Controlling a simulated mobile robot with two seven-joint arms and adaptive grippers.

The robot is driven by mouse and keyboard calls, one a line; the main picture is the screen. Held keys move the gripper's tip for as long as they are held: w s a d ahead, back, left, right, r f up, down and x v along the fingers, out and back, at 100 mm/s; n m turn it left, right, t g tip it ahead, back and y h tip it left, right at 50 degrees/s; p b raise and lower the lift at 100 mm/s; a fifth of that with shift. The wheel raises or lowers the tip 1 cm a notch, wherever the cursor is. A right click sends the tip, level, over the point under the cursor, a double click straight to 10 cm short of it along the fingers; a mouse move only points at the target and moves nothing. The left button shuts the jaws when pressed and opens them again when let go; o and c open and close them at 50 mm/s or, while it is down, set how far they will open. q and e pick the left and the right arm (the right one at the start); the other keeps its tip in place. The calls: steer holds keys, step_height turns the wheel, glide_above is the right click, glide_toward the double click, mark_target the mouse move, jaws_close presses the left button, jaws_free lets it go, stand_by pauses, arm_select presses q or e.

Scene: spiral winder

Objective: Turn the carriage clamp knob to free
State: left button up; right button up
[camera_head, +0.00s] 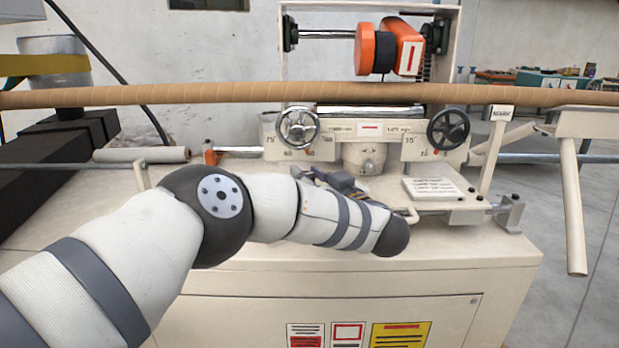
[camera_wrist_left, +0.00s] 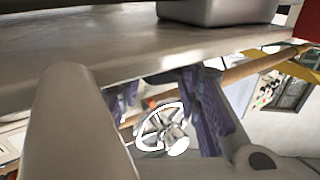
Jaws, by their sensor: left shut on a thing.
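My left arm crosses the bench in the head view. Its gripper (camera_head: 318,178) is at the front of the carriage (camera_head: 405,145), just below and right of the silver handwheel (camera_head: 298,128). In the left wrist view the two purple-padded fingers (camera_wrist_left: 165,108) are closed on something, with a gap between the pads. The carriage clamp knob is not clearly visible; the fingers and wrist hide the spot where they grip. The silver handwheel (camera_wrist_left: 160,128) shows between the fingers in the wrist view. My right gripper is in neither view.
A black handwheel (camera_head: 449,129) is on the carriage's right. A long brown tube (camera_head: 200,93) runs across above it. A white card (camera_head: 433,189) lies right of my wrist. The bench top (camera_head: 470,240) is bare at front right.

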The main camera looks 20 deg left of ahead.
arm_select(q)
steer(key=o, duration=1.1)
steer(key=shift+o, duration=0.2)
steer(key=v, duration=1.2)
steer(key=shift+s+a, duration=0.1)
